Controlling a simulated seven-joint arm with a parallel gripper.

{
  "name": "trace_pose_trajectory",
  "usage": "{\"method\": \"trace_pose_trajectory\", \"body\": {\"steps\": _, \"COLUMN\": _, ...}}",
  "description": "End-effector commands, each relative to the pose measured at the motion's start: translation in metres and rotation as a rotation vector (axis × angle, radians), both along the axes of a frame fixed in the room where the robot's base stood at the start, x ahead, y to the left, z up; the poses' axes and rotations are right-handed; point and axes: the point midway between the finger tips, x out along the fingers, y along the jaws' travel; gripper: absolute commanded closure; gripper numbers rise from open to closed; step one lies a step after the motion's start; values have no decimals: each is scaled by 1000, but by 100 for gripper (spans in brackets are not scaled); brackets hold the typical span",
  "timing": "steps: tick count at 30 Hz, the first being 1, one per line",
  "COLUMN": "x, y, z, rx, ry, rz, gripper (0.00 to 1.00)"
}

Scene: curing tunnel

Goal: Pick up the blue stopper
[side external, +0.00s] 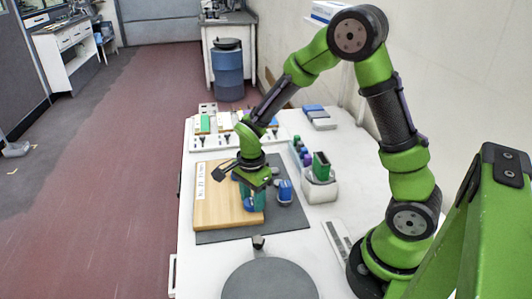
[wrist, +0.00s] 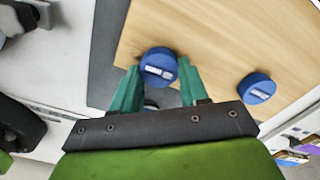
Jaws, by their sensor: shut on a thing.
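A blue round stopper (wrist: 158,66) with a pale label sits between the teal fingers of my gripper (wrist: 157,84) in the wrist view. My gripper is shut on it. A second blue round piece (wrist: 257,88) with a similar label lies to the right on the wooden board (wrist: 215,38). In the side external view my gripper (side external: 249,203) is low over the right edge of the wooden board (side external: 215,213), and blue shows at its fingertips. I cannot tell whether the held stopper still touches the board.
A blue item (side external: 285,191) stands on the grey mat (side external: 282,220) right of my gripper. A white container (side external: 319,188) with a green block is further right. A rack (side external: 200,143) with coloured pieces is behind. A round grey disc (side external: 268,281) is in front.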

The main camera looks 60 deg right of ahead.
Motion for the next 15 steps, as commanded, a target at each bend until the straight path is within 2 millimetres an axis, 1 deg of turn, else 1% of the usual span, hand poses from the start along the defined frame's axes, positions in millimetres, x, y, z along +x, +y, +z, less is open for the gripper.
{"method": "trace_pose_trajectory", "body": {"steps": 8, "x": 1, "y": 0, "z": 3, "rx": 0, "ry": -2, "rz": 0, "gripper": 85}}
{"method": "trace_pose_trajectory", "body": {"steps": 11, "x": 1, "y": 0, "z": 13, "rx": -1, "ry": -4, "rz": 2, "gripper": 85}}
{"method": "trace_pose_trajectory", "body": {"steps": 15, "x": 1, "y": 0, "z": 40, "rx": 0, "ry": -6, "rz": 0, "gripper": 85}}
